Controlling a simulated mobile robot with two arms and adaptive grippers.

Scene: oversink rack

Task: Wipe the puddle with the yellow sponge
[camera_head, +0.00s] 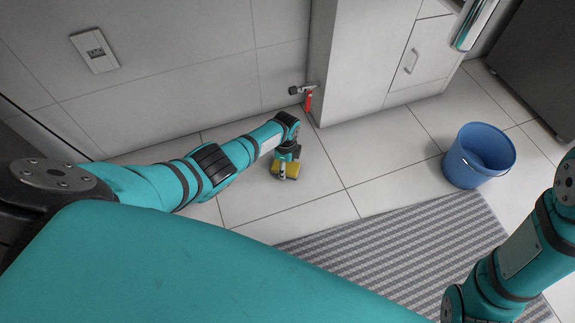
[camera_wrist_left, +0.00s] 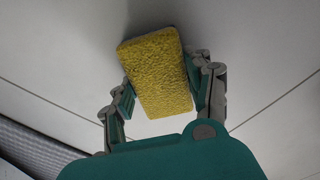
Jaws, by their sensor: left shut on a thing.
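The yellow sponge (camera_head: 291,168) is at the floor tiles near the wall in the head view. My left gripper (camera_head: 287,157) is above it and shut on it. In the left wrist view the sponge (camera_wrist_left: 157,72) sits between the two fingers of my left gripper (camera_wrist_left: 160,88), tilted a little. I cannot tell whether it touches the floor. No puddle can be made out on the pale tiles; any water under the sponge or gripper is hidden. My right arm shows at the lower right of the head view, but its gripper is outside the picture.
A blue bucket (camera_head: 478,156) stands on the tiles at the right. A grey striped mat (camera_head: 400,245) lies in front. A white cabinet (camera_head: 365,60) and a red-handled valve (camera_head: 308,100) are just beyond the sponge. Bare tiles (camera_head: 390,145) lie between sponge and bucket.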

